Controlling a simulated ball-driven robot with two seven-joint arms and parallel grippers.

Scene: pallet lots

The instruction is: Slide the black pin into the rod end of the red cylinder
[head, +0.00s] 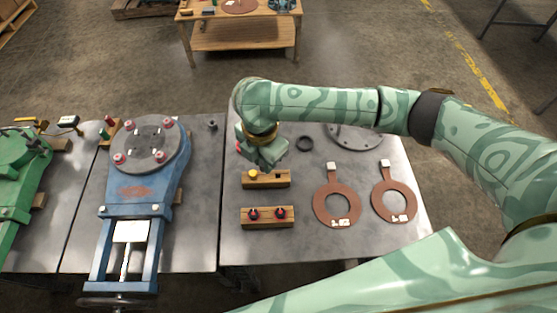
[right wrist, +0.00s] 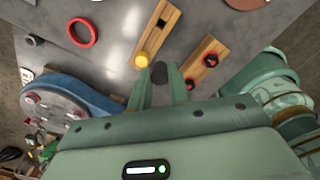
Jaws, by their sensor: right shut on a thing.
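My right gripper (head: 262,165) hangs over the table above the far wooden block. In the right wrist view its fingers (right wrist: 159,90) are shut on a black pin (right wrist: 159,72), whose dark rounded end shows between the tips. The pin looks close beside the block's yellow-knobbed end; whether they touch cannot be told. In the head view the pin is hidden by the gripper. I cannot make out a red cylinder with a rod end. A red ring (right wrist: 82,32) lies flat on the table in the right wrist view. My left gripper is not in view.
The far wooden block (head: 278,182) carries a yellow knob; the nearer block (head: 267,223) carries two red-and-black knobs. Two brown ring gaskets (head: 324,208) (head: 381,204) lie to the right. A black ring (head: 304,143) lies behind. A blue valve (head: 135,195) stands left.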

